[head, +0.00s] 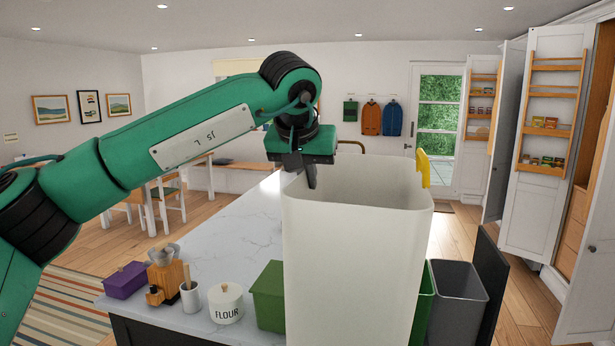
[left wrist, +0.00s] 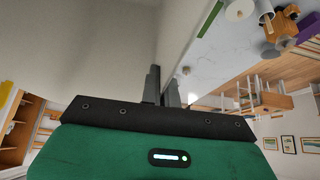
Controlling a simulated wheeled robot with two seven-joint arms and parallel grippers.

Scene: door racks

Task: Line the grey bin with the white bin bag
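The white bin bag (head: 350,250) is a large, open-topped, upright shape in the middle of the head view. Its pale wall fills the upper left of the left wrist view (left wrist: 80,50). My left gripper (head: 304,172) is at the bag's left rim, with its dark fingers close together on the edge; the fingers also show in the left wrist view (left wrist: 161,88). The grey bin (head: 455,310) stands low, to the right of the bag, with its top open and a dark upright panel beside it. The bag hides much behind it. My right gripper is not seen.
A green bin (head: 424,305) stands between the bag and the grey bin. The marble worktop (head: 225,235) carries a flour jar (head: 226,304), a green box (head: 268,295) and a purple box (head: 126,280). A yellow item (head: 423,168) shows at the bag's right rim. Open cupboard doors (head: 540,200) stand right.

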